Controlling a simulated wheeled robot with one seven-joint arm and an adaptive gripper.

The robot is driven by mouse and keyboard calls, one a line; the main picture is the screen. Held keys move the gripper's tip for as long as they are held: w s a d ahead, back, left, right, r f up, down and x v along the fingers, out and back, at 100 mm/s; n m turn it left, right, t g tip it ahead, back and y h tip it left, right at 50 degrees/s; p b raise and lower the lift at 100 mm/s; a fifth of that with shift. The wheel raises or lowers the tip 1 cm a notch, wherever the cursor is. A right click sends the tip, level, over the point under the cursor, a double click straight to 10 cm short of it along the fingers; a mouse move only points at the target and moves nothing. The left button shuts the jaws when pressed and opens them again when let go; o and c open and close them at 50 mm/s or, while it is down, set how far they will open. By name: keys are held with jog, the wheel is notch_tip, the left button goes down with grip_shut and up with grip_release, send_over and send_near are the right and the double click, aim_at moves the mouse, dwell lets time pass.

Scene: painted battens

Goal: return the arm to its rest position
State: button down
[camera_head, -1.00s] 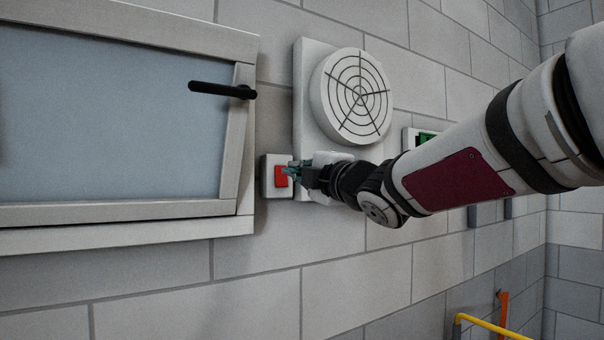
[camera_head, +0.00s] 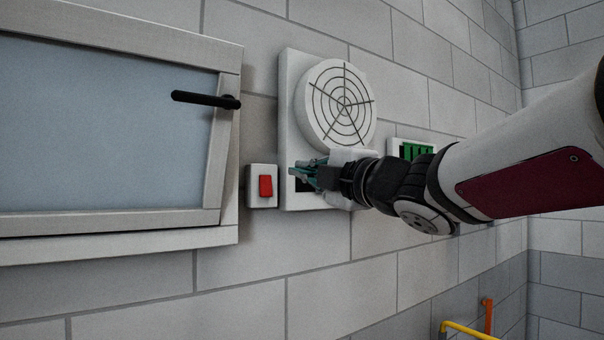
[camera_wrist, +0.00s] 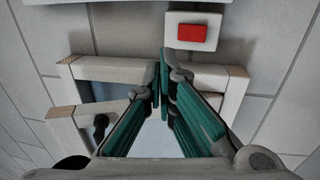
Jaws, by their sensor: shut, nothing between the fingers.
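My gripper (camera_head: 296,175) is at the end of my arm, in front of the lower part of a white wall plate with a round grille. It is shut and empty. In the wrist view its two green-padded fingers (camera_wrist: 162,85) come together at the tips. A red rocker switch (camera_head: 265,186) on a small white box is left of the fingertips, with a visible gap between. The switch also shows in the wrist view (camera_wrist: 192,33), beyond the fingertips. My gripper hides part of the plate's lower end.
A framed window (camera_head: 100,130) with a black handle (camera_head: 205,99) is at left. The round grille (camera_head: 337,105) is just above my gripper. A green-faced box (camera_head: 417,151) is behind my arm. A yellow pipe (camera_head: 468,329) is at lower right. The wall below is bare.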

jog(key=s+d+f+m+g+h, duration=0.1)
jog(key=s+d+f+m+h, duration=0.2)
jog(key=d+f+m+h, duration=0.4)
jog(key=s+d+f+m+g+h, duration=0.1)
jog(key=s+d+f+m+h, duration=0.35)
jog(key=d+m, duration=0.4)
jog(key=s+d+f+m+g, duration=0.2)
jog(key=s+f+m+g, duration=0.6)
jog(key=s+f, duration=1.2)
jog(key=shift+s+d+m+g, duration=0.15)
jog(key=shift+d+m+g, duration=0.2)
jog(key=shift+m, duration=0.3)
